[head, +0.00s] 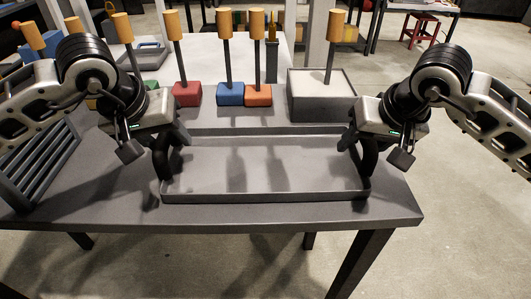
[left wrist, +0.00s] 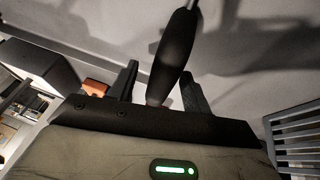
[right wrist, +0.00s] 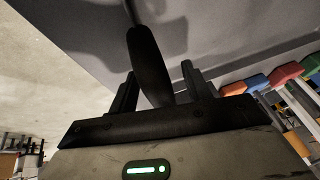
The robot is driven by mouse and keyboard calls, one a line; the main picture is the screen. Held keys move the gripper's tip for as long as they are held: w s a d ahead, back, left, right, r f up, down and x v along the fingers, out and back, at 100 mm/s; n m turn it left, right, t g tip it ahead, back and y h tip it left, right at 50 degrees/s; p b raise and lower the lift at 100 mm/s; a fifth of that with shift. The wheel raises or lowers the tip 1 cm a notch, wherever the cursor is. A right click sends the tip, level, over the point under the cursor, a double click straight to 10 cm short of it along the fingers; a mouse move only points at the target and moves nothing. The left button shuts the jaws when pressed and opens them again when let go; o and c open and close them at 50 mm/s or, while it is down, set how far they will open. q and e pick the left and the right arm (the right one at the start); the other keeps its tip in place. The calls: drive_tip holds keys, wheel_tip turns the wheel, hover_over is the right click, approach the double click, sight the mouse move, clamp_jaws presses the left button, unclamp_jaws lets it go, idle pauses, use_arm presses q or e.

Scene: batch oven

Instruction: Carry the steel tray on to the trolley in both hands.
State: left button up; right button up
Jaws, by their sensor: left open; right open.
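The steel tray (head: 265,196) is a shallow, empty grey tray lying flat on a grey table (head: 300,217), near its front edge. A black handle stands at each end: the left handle (left wrist: 174,52) and the right handle (right wrist: 149,62). My left gripper (head: 168,140) is at the left handle, its jaws open with the handle between the fingers. My right gripper (head: 360,138) is at the right handle in the same way, also open. Both wrist views show the handles passing between the fingers. I cannot make out a trolley for certain.
Behind the tray stand red (head: 187,94), blue (head: 230,94) and orange (head: 258,95) blocks with wooden-topped posts, and a larger grey box (head: 320,97). A dark slatted rack (head: 38,165) is at the left. Open concrete floor (head: 460,230) lies to the right.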

use_arm(q)
clamp_jaws()
use_arm(e)
clamp_jaws()
drive_tip(key=shift+r, duration=0.1)
idle(1.0)
